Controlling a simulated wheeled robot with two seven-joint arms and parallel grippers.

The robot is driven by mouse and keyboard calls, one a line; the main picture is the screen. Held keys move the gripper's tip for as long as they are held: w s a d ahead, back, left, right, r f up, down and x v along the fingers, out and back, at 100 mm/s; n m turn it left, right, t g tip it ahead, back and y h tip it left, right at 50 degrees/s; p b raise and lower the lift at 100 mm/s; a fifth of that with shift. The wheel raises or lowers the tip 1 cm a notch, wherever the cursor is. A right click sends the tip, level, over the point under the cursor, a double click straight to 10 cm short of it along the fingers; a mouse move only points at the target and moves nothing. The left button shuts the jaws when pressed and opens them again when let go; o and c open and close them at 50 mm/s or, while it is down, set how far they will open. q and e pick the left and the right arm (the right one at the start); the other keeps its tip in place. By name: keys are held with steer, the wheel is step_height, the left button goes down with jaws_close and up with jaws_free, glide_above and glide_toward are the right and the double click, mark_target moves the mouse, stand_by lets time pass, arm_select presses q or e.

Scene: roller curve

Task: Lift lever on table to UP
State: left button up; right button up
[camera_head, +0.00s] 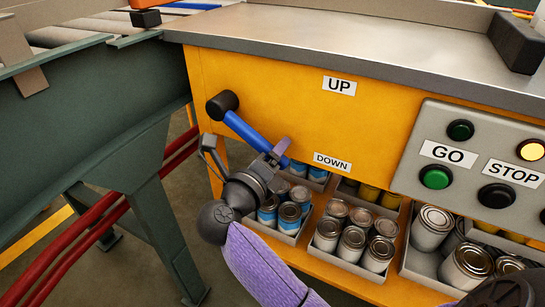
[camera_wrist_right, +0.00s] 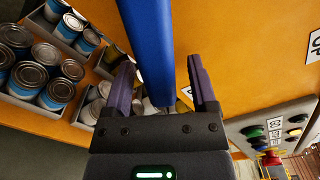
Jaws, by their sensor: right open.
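The blue lever (camera_head: 243,128) is on the orange front panel of the table. It slants down and right from its black pivot (camera_head: 222,104), with its free end near the DOWN label (camera_head: 332,162). The UP label (camera_head: 339,86) is higher on the panel. My right gripper (camera_head: 245,144) is open at the lever, with one finger on each side of it. In the right wrist view the lever (camera_wrist_right: 151,45) runs between the two open fingers (camera_wrist_right: 162,82), with gaps visible on both sides. My left gripper is not in view.
Trays of cans (camera_head: 354,238) stand on the shelf below the lever. A grey button box (camera_head: 470,160) with GO and STOP is to the right. A green conveyor frame (camera_head: 85,120) stands at the left, with red pipes (camera_head: 100,222) beneath. The panel above the lever is clear.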

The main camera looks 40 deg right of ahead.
jaws_close()
stand_by(0.9)
stand_by(0.4)
